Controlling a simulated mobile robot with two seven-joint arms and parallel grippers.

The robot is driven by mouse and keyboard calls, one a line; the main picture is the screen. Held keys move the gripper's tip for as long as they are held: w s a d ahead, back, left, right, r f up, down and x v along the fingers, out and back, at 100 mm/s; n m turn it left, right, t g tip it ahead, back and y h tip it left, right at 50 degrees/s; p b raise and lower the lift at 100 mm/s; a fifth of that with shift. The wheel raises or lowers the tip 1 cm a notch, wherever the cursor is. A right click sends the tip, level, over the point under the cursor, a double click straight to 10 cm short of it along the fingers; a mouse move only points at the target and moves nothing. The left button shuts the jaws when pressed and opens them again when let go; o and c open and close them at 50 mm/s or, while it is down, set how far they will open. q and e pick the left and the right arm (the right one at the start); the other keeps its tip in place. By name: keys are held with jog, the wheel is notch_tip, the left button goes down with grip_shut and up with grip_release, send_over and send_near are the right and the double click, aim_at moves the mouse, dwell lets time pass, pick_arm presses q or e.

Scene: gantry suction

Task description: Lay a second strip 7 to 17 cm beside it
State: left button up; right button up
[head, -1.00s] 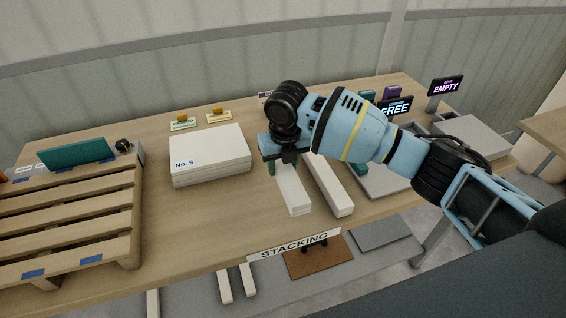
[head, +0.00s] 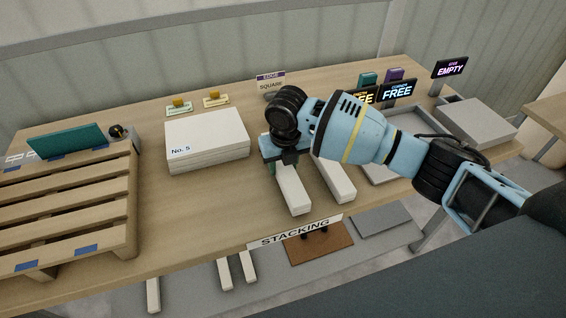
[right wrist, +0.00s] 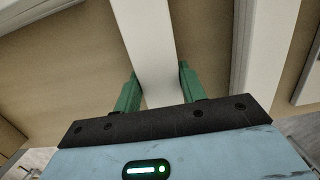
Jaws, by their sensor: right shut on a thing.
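A white strip (head: 295,192) sits in my right gripper (head: 284,166), with its near end pointing to the front edge of the table. A second white strip (head: 334,180) lies to its right, roughly parallel, with a bare gap between them. In the right wrist view the green fingers of my right gripper (right wrist: 156,90) stand on either side of the held strip (right wrist: 146,45). The other strip (right wrist: 266,50) shows at right there. I cannot tell whether the held strip touches the table. My left gripper is not in view.
A white stack marked "No. A wooden pallet (head: 75,200) fills the table's left end. Grey trays (head: 472,122) and signs (head: 397,92) are at the right. A "STACKING" label (head: 295,232) marks the front edge.

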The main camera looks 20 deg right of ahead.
jog(key=shift+f, duration=0.6)
dwell(0.4)
jog(key=o, duration=1.3)
jog(key=shift+c, duration=0.2)
jog(key=r, duration=0.5)
jog(key=s+r, duration=0.1)
jog(key=r, duration=0.1)
jog(key=shift+r, duration=0.4)
